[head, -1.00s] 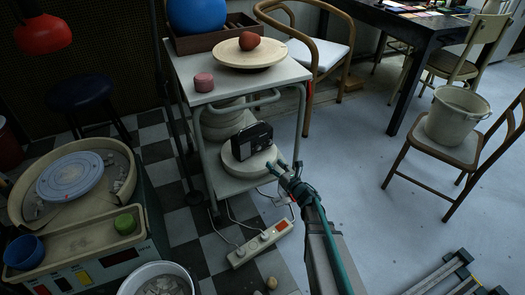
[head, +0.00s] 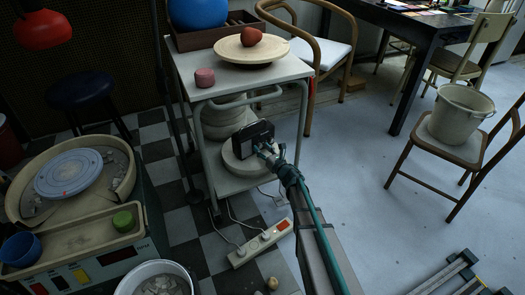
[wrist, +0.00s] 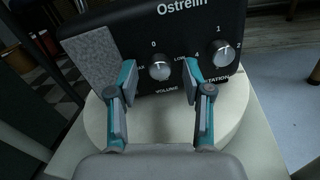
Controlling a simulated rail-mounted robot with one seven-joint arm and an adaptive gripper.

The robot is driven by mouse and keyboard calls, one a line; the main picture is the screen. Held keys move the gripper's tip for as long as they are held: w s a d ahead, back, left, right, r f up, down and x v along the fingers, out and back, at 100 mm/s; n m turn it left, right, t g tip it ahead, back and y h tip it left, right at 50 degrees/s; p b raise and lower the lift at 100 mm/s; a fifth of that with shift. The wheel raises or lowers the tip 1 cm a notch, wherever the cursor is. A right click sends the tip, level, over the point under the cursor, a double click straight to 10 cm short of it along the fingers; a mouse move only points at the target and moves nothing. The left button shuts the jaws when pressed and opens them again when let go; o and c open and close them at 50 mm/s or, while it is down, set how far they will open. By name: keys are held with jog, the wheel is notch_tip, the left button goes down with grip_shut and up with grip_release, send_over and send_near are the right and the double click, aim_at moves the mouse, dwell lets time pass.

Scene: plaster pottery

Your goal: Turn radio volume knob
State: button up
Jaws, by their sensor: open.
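The black radio (head: 251,136) stands on a pale round slab on the lower shelf of the white cart. In the wrist view the radio's front (wrist: 120,45) fills the top, with a grey speaker patch at left. The silver volume knob (wrist: 159,68) shows between my fingers, with a second silver knob, the station knob (wrist: 222,54), to its right. My gripper (wrist: 158,80) is open, one teal-and-grey finger on each side of the volume knob, apart from it. In the head view my gripper (head: 264,150) is at the radio's front and hides its knobs.
The round slab (head: 240,163) bears the radio. The cart's top (head: 215,85) and legs frame the shelf. A power strip (head: 259,243) with cables lies on the floor below. A pottery wheel (head: 69,174) stands left. The floor at right is mostly clear.

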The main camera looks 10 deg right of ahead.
jog(key=shift+w, duration=0.1)
grip_shut()
